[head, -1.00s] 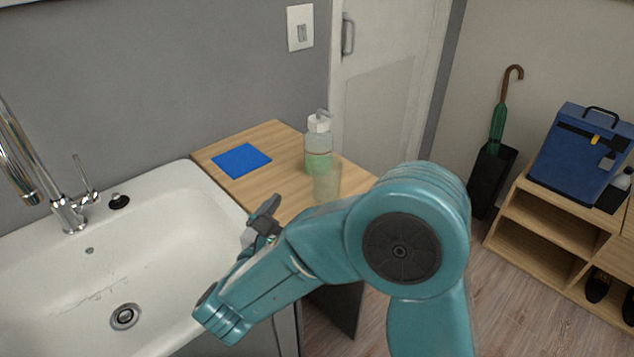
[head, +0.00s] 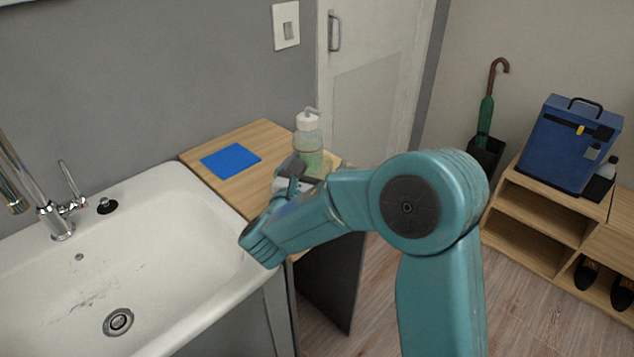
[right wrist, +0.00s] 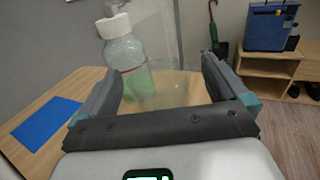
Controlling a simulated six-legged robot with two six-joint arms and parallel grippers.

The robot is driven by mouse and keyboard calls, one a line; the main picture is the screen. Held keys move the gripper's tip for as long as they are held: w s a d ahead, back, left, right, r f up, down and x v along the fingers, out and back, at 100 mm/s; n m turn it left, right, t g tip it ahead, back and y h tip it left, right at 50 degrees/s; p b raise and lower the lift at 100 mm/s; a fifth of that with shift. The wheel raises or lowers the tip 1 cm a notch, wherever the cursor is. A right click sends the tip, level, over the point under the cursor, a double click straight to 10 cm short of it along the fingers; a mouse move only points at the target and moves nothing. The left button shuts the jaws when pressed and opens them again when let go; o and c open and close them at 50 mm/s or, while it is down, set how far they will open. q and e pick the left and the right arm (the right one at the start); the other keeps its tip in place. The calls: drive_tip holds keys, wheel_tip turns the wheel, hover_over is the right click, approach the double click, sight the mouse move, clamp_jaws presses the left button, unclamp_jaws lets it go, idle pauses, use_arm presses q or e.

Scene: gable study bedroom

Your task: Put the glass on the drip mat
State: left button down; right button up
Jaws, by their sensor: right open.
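The glass (right wrist: 178,88) is clear and faint. In the right wrist view it stands on the wooden counter between my open fingers, beside the pump bottle. In the head view it is mostly hidden behind my right gripper. The drip mat (head: 231,161) is a flat blue square at the back left of the counter, with nothing on it; it also shows at the left of the right wrist view (right wrist: 46,124). My right gripper (head: 300,172) is open around or just in front of the glass; I cannot tell whether a finger touches it. My left gripper is not in view.
A pump bottle (head: 308,142) with green liquid stands close behind the glass. The wooden counter (head: 240,190) is bare between mat and gripper. A white sink (head: 180,270) with a tap (head: 58,222) lies left. A low shelf (head: 540,215) stands far right.

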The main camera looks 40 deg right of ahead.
sight(322, 156)
drive_tip(key=x, duration=0.3)
drive_tip(key=shift+w+d, duration=0.1)
drive_tip(key=c, duration=1.6)
